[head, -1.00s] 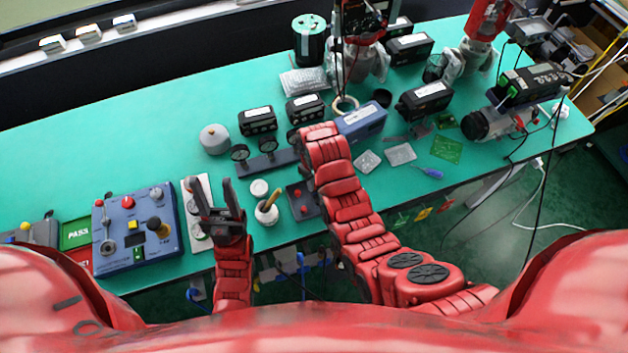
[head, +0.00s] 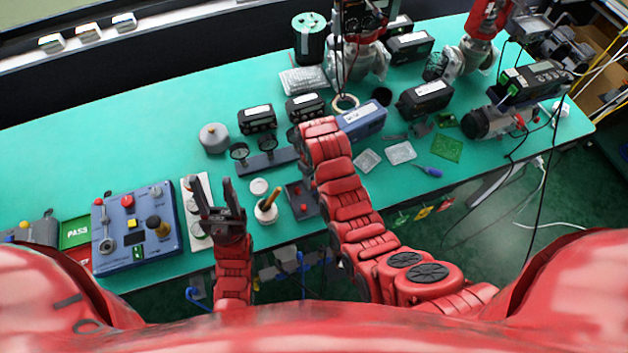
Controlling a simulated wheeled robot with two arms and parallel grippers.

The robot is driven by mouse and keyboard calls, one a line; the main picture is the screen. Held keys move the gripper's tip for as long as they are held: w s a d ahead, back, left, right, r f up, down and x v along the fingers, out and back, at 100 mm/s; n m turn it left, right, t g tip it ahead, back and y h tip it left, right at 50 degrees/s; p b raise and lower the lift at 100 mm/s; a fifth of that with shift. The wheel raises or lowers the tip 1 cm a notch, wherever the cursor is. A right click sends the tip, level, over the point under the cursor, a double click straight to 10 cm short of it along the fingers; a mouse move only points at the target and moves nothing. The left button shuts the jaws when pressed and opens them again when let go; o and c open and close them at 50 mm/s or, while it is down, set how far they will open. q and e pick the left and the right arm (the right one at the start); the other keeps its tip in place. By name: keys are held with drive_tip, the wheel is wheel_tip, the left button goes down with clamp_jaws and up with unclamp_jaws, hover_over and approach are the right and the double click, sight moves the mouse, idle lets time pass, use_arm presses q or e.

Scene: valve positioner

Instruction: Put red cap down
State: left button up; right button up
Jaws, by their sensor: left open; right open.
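A small dark tray (head: 296,211) lies near the bench's front edge, left of my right forearm. Red caps show in it, one toward the back (head: 296,190) and one toward the front (head: 305,208). My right arm reaches over the bench beside this tray. Its wrist bends down behind the tray, and its gripper is hidden by the arm. My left gripper (head: 217,197) is open and empty, fingers pointing away from me. It is over the front edge of the white strip with round pads, well left of the tray.
A white pot with a brush (head: 266,209) and a round white lid (head: 260,187) lie between my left gripper and the tray. A gauge block (head: 268,162) stands behind them. A blue control box (head: 137,229) is at left. The bench's far left is clear.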

sight(314, 184)
drive_tip(key=shift+r, duration=0.6)
wheel_tip(314, 184, up, 10)
drive_tip(key=p, duration=0.7)
drive_tip(key=shift+f+p, duration=0.15)
drive_tip(key=shift+p, duration=0.25)
